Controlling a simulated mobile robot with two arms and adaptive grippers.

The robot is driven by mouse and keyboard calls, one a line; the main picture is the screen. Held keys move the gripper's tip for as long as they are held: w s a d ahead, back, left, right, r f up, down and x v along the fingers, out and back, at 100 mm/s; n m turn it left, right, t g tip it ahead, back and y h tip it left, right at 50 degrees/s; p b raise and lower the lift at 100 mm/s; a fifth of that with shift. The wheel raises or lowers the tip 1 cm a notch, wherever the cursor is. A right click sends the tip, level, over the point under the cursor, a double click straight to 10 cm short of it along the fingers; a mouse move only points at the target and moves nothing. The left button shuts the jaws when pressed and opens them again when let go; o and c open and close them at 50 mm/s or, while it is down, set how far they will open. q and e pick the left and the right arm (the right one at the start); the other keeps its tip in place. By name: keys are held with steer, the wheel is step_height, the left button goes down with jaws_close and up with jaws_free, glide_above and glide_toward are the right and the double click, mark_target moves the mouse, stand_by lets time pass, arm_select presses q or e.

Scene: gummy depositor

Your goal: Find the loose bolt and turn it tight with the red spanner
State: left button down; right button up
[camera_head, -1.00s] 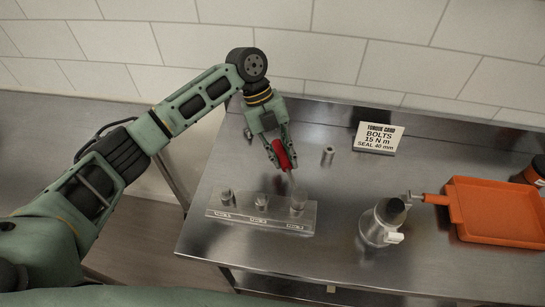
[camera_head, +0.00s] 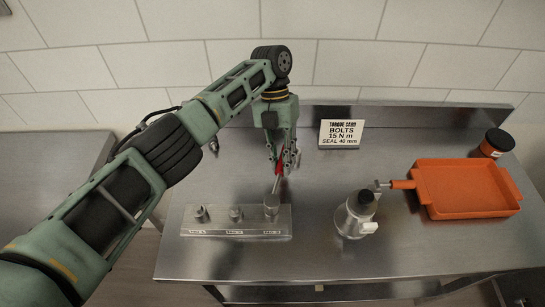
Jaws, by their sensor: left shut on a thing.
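My left gripper (camera_head: 281,160) is shut on the red spanner (camera_head: 280,169), above the back right of the bolt block. The spanner's grey shaft (camera_head: 276,185) points down toward the right-hand bolt (camera_head: 271,204); I cannot tell whether it touches. The clear-edged block (camera_head: 250,234) also carries a left bolt (camera_head: 201,213) and a middle bolt (camera_head: 236,214), with small labels along its front. The right bolt stands higher in the picture than the others. My right gripper is not in view.
A card (camera_head: 341,133) reading "BOLTS 15 N m, SEAL 40 mm" stands at the back. A metal pot-like vessel (camera_head: 350,221), an orange-handled tool (camera_head: 403,184), an orange tray (camera_head: 467,212) and a dark jar (camera_head: 495,143) stand to the right. The steel bench's front right is clear.

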arm_select(q)
steer(key=shift+s+d+m+y, duration=0.15)
steer(key=shift+d+m+y, duration=0.15)
steer(key=shift+d+m, duration=0.25)
steer(key=shift+s+d+m+y, duration=0.15)
steer(key=shift+d+m+y, duration=0.15)
steer(key=shift+d+m, duration=0.25)
steer(key=shift+r, duration=0.2)
step_height(320, 180, up, 2)
steer(key=shift+r+p, duration=0.1)
steer(key=shift+p, duration=0.6)
steer(key=shift+w+a+n, duration=0.15)
steer(key=shift+a+n, duration=0.15)
steer(key=shift+a, duration=0.1)
steer(key=s+a+n+t+h, duration=0.2)
steer(key=a+n, duration=0.5)
steer(key=n, duration=0.1)
steer(key=s+a+n+t+h, duration=0.3)
steer(key=a+n, duration=0.4)
steer(key=n, duration=0.1)
steer(key=shift+s+n, duration=0.3)
steer(key=shift+s, duration=0.05)
